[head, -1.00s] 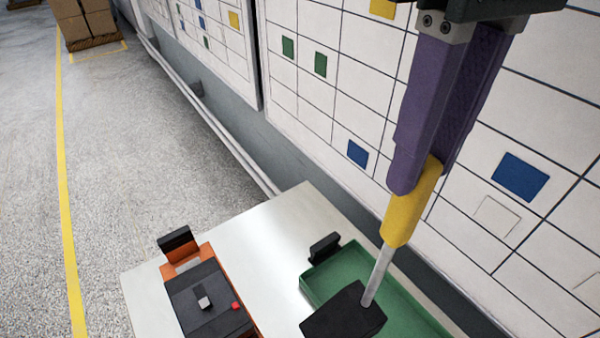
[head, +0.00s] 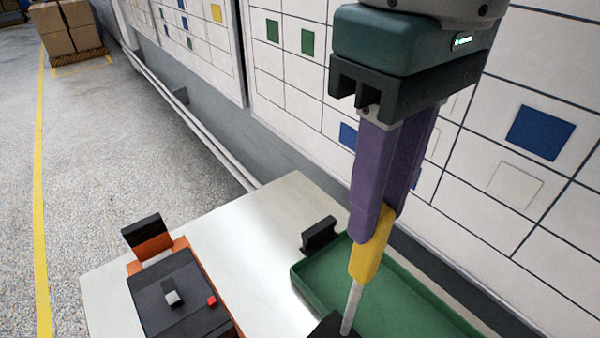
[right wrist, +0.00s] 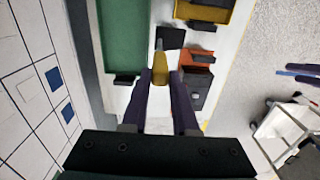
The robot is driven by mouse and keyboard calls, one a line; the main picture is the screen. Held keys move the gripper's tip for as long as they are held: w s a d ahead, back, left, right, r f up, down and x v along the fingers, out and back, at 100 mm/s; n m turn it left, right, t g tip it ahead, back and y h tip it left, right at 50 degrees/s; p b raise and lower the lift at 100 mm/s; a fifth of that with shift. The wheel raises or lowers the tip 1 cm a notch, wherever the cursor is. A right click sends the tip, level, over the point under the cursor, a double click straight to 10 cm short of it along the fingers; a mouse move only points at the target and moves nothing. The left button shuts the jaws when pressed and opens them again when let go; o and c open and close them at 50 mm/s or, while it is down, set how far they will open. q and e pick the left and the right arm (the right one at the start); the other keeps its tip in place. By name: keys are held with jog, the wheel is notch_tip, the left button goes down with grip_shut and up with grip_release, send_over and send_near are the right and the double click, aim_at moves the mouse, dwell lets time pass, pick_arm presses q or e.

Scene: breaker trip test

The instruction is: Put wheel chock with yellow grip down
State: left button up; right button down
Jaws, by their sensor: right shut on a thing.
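The wheel chock has a yellow grip (head: 370,250), a thin metal rod and a black block (head: 326,326) that is cut off by the bottom edge of the head view. My right gripper (head: 374,212), with purple fingers, is shut on the yellow grip and holds the chock upright. In the right wrist view the yellow grip (right wrist: 161,62) is between the fingertips and the black block (right wrist: 171,38) lies beyond it, over the pale bench beside the green tray. I cannot tell whether the block touches the bench.
The green tray (head: 322,282) is on the pale bench (head: 235,235), with a black upright piece behind it. An orange and black device (head: 182,295) is to the left. A yellow tray (right wrist: 215,15) shows in the right wrist view. A panelled wall is at the right.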

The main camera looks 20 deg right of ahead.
aim_at(360, 277)
notch_tip(360, 277, down, 10)
jog(key=shift+r+b, duration=0.2)
jog(key=shift+b, duration=0.6)
jog(key=shift+f, duration=0.6)
jog(key=c, duration=0.7)
grip_release()
jog(key=shift+f, duration=0.1)
